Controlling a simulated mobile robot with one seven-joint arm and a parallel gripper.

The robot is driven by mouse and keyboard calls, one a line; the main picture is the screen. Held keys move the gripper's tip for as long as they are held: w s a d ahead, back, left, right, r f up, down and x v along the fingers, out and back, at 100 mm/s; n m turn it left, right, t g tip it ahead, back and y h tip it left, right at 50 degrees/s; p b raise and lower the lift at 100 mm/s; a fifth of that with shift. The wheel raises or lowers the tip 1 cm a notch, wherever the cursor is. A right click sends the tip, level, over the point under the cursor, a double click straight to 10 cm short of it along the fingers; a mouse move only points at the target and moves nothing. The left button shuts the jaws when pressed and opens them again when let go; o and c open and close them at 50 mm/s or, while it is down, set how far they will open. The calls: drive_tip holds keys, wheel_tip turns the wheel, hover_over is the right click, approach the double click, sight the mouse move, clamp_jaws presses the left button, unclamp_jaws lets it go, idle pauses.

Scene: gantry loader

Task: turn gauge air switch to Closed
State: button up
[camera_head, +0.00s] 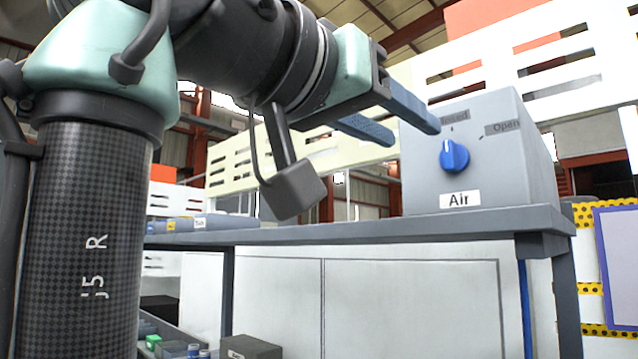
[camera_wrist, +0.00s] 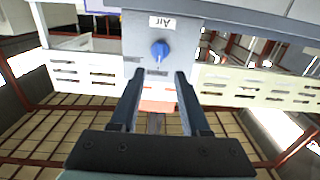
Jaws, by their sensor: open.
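The gauge air switch is a blue round knob (camera_head: 454,156) on the front of a grey box (camera_head: 425,180), above an "Air" label (camera_head: 460,199). In the wrist view, which is upside down, the knob (camera_wrist: 160,50) lies beyond and between the two fingertips (camera_wrist: 157,74), with no visible contact.
The box stands on a grey bench top (camera_head: 350,233) near its right end. Small labelled items (camera_head: 190,224) lie on the bench at left. White slotted panels (camera_head: 540,62) stand behind the box. The bench top between the items and the box looks clear.

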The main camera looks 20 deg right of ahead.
drive_tip(key=shift+b+v, duration=0.3)
drive_tip(key=shift+v, duration=1)
drive_tip(key=w+a+f+n+t+y+b, duration=0.4)
drive_tip(key=w+a+f+n+t, duration=0.4)
drive_tip(key=f+t, duration=0.4)
drive_tip(key=s+a+f+n+t+y+b, duration=0.3)
drive_tip(key=s+a+f+n+t+y, duration=0.2)
drive_tip(key=s+a+f+t+y, duration=0.3)
wheel_tip(320, 180, down, 2)
drive_tip(key=s+a+y, duration=0.1)
drive_tip(key=a+y, duration=0.1)
drive_tip(key=y, duration=0.2)
drive_tip(key=shift+t+y, duration=0.3)
drive_tip(key=shift+a, duration=0.1)
